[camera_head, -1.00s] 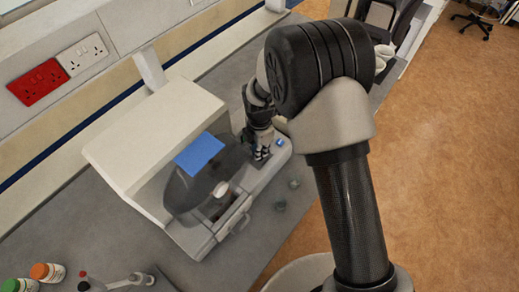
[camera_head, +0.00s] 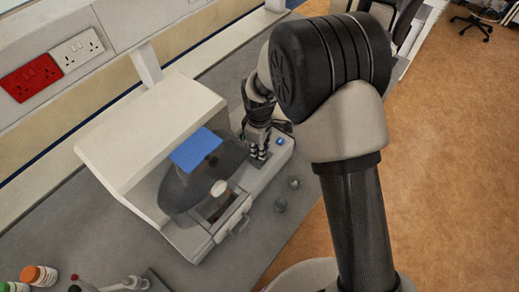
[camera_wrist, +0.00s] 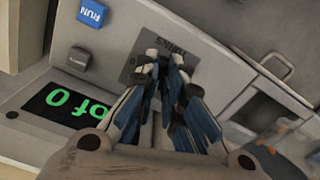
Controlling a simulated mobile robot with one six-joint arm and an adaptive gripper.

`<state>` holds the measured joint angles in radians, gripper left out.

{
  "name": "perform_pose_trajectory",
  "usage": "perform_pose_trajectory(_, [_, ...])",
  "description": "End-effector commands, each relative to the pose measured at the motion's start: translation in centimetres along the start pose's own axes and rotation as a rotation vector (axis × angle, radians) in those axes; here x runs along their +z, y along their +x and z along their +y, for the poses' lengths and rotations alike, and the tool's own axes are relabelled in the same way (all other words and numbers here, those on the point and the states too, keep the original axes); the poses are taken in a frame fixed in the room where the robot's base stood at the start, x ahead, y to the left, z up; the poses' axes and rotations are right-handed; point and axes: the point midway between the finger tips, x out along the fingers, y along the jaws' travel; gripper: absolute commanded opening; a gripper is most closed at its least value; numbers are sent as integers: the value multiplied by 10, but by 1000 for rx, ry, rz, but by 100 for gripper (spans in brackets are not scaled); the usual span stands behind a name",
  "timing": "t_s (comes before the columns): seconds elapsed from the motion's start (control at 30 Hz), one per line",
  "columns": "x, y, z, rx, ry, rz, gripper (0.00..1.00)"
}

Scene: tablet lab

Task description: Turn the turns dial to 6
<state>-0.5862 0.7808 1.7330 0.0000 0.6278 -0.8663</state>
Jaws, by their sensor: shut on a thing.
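The grey and white drum machine (camera_head: 150,135) stands on the bench, with its control panel at its right end. In the wrist view, the dark plate marked TURNS (camera_wrist: 152,50) lies under my fingertips, with a 0 mark beside them. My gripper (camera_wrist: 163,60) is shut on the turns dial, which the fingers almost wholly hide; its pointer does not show. My gripper also shows in the head view (camera_head: 258,153), upright over the panel.
The blue RUN button (camera_wrist: 92,13) and a grey button (camera_wrist: 79,59) sit near the dial. A blue piece (camera_head: 195,149) lies over the drum. A drawer front (camera_head: 232,215) and small clear vessels (camera_head: 287,193) are nearby. Capped bottles (camera_head: 40,275) stand at lower left.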

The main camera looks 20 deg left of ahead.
Motion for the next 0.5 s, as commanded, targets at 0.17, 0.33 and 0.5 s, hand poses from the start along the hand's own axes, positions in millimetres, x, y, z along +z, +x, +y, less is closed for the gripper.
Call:
perform_pose_trajectory(0.17, [0, 0, 0, 1, 166, 1, 0])
perform_pose_trajectory(0.33, [0, 0, -1, 0, 323, 0, 0])
perform_pose_trajectory(0.5, [0, 0, -2, 0, 463, 0, 0])
